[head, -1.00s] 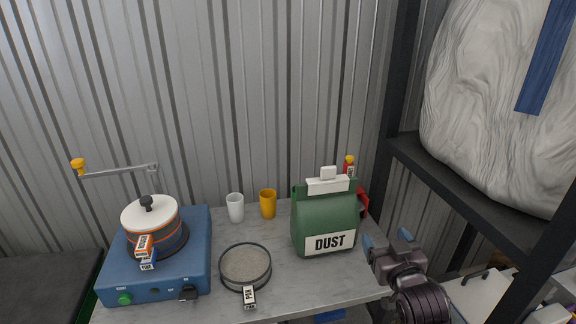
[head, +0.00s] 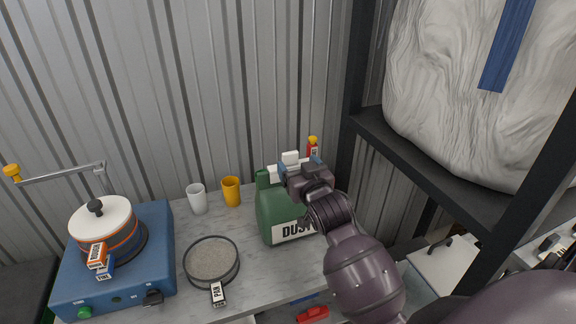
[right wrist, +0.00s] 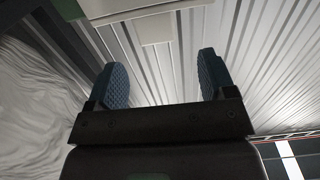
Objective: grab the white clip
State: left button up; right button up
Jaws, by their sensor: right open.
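My right gripper (head: 299,164) is open and empty, close by the clip in the head view. In the right wrist view the clip's tab (right wrist: 155,28) lies ahead of the gap between the blue fingertips (right wrist: 160,64), apart from both. My left gripper is not in view.
A red bottle with a yellow cap (head: 312,147) stands behind the bag. A yellow cup (head: 231,191), a white cup (head: 197,199) and a round pan (head: 211,262) are left of it. A blue stove (head: 150,262) holds a pot. A black shelf frame (head: 440,175) rises at right.

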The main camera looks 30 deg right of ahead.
aim_at(291, 154)
jog(key=shift+p+x, duration=0.6)
jog(key=shift+x, duration=2.65)
jog(key=shift+d+f, duration=0.1)
jog(key=c, duration=1)
